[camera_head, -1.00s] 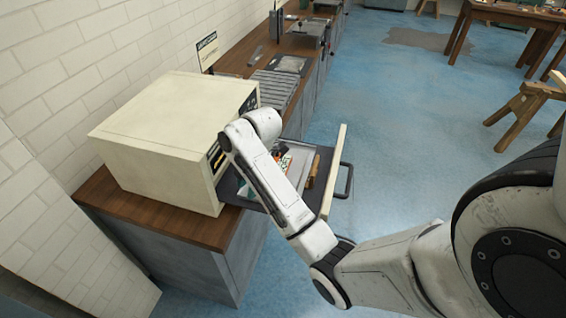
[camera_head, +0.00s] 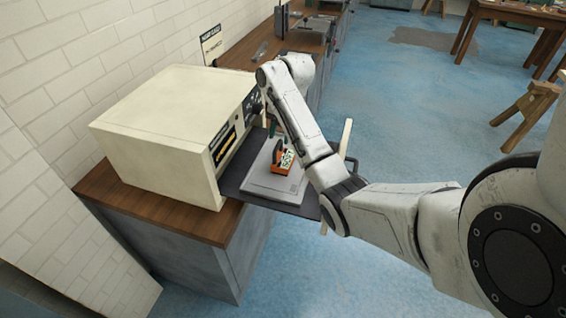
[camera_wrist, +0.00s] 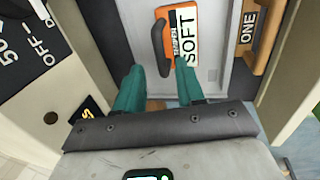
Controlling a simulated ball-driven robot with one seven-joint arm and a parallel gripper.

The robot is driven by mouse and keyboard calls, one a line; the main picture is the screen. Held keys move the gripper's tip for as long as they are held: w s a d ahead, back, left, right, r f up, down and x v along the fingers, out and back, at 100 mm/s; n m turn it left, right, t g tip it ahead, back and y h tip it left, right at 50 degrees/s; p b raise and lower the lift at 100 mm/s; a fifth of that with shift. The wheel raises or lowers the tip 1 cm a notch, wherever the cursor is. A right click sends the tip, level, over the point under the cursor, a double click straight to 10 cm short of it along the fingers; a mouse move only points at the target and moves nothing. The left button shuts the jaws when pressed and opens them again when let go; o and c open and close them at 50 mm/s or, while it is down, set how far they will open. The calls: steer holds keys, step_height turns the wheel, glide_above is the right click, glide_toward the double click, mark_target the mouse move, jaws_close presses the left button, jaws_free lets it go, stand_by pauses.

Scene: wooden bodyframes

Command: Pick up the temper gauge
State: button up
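The temper gauge is an orange block (camera_head: 284,160) with a dark handle and a white label, lying on a pale grey plate on the dark open door or tray. In the wrist view the gauge (camera_wrist: 184,54) shows "TEMPER" and "SOFT" lettering, with its dark brown handle on the left side. My gripper (camera_wrist: 160,68) has two teal fingers spread apart with nothing between them. The fingertips are just below the handle in the picture; I see no clear contact. In the head view my gripper is mostly hidden behind my arm, with a green bit showing near the gauge.
A cream box-shaped oven (camera_head: 170,125) stands left on a wooden counter (camera_head: 130,215). A wooden piece marked "ONE" (camera_wrist: 250,38) lies right of the gauge in the wrist view. A pale upright panel borders the tray's right side. Blue floor beyond is open.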

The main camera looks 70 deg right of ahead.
mark_target(277, 146)
steer(key=shift+w+a+f+p, duration=0.1)
steer(key=shift+w+f+p, duration=0.1)
steer(key=shift+f, duration=0.75)
steer(key=shift+w+a+f+p, duration=0.15)
steer(key=shift+f+p, duration=0.1)
steer(key=shift+f, duration=0.65)
steer(key=shift+w+a+f+p, duration=0.1)
steer(key=shift+w+f+p, duration=0.1)
steer(key=shift+f, duration=0.75)
steer(key=shift+s, duration=0.1)
jaws_close()
steer(key=shift+d, duration=0.1)
